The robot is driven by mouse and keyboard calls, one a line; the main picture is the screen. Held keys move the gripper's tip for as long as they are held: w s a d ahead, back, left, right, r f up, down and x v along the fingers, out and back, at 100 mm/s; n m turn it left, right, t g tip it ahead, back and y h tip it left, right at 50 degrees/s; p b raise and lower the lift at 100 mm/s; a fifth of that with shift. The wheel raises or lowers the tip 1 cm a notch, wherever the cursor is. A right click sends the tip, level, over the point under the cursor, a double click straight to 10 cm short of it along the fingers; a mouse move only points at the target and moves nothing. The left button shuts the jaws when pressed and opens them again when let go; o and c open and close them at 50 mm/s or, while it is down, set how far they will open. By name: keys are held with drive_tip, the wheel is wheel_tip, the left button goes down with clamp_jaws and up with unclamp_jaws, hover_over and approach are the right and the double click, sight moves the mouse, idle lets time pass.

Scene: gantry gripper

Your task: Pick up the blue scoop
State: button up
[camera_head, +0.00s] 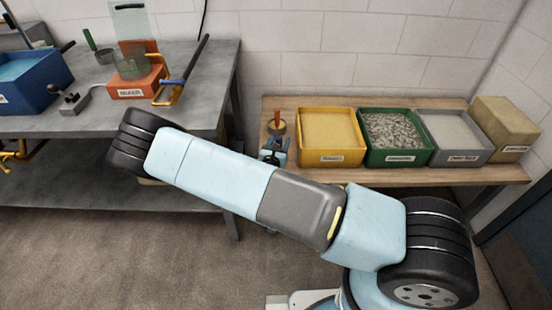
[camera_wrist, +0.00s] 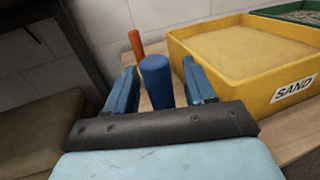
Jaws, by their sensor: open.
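A blue upright rounded handle (camera_wrist: 157,84), which looks like the blue scoop's, stands between the two fingers of my gripper (camera_wrist: 159,66) in the wrist view. The fingers are open, one on each side of the handle, with a gap showing on both sides. The handle's lower end is hidden behind the gripper's dark crossbar, so the scoop's bowl does not show. In the head view my gripper (camera_head: 275,148) is small, at the left end of the wooden bench, and the scoop cannot be told apart from the blue fingers there.
An orange-red handle (camera_wrist: 136,45) stands just behind the blue one. The yellow SAND bin (camera_wrist: 285,87) is close to the right finger. A green bin (camera_head: 394,158), a grey bin (camera_head: 460,156) and a cardboard box (camera_head: 505,125) continue rightward. A metal workbench (camera_head: 210,100) stands at left.

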drive_tip(key=shift+w+d, duration=0.15)
drive_tip(key=shift+w, duration=0.45)
drive_tip(key=c, duration=1)
drive_tip(key=shift+r, duration=0.1)
